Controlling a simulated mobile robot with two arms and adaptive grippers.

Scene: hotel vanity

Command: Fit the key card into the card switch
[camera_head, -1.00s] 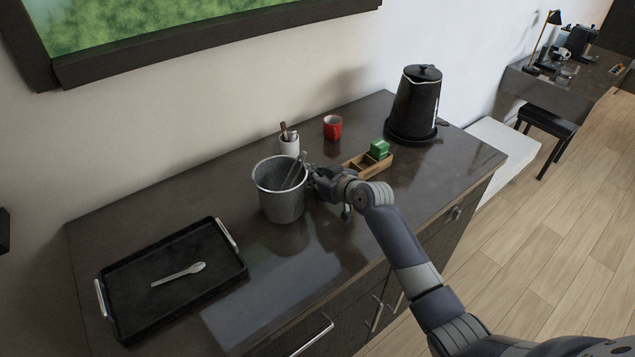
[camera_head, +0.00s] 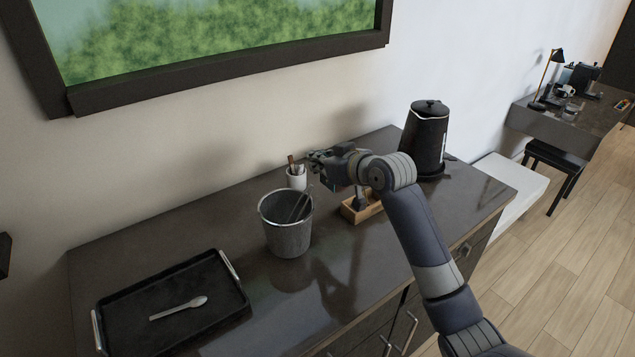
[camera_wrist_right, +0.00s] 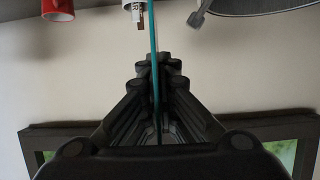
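My right gripper (camera_head: 320,163) is raised above the dark counter, in front of the wall, between the grey bucket and the kettle. In the right wrist view its fingers (camera_wrist_right: 160,68) are closed on a thin teal card (camera_wrist_right: 154,38), seen edge-on, which I take for the key card. The card stands out beyond the fingertips; only a sliver of teal shows under the gripper in the head view. I cannot make out a card switch in either view. My left gripper is not in view.
A grey bucket (camera_head: 288,238) with tongs, a white cup (camera_head: 296,180) and a wooden box (camera_head: 352,211) stand near the arm. The kettle (camera_head: 428,140) is behind right. A black tray (camera_head: 130,290) with a spoon lies left. A framed picture (camera_head: 230,68) hangs above.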

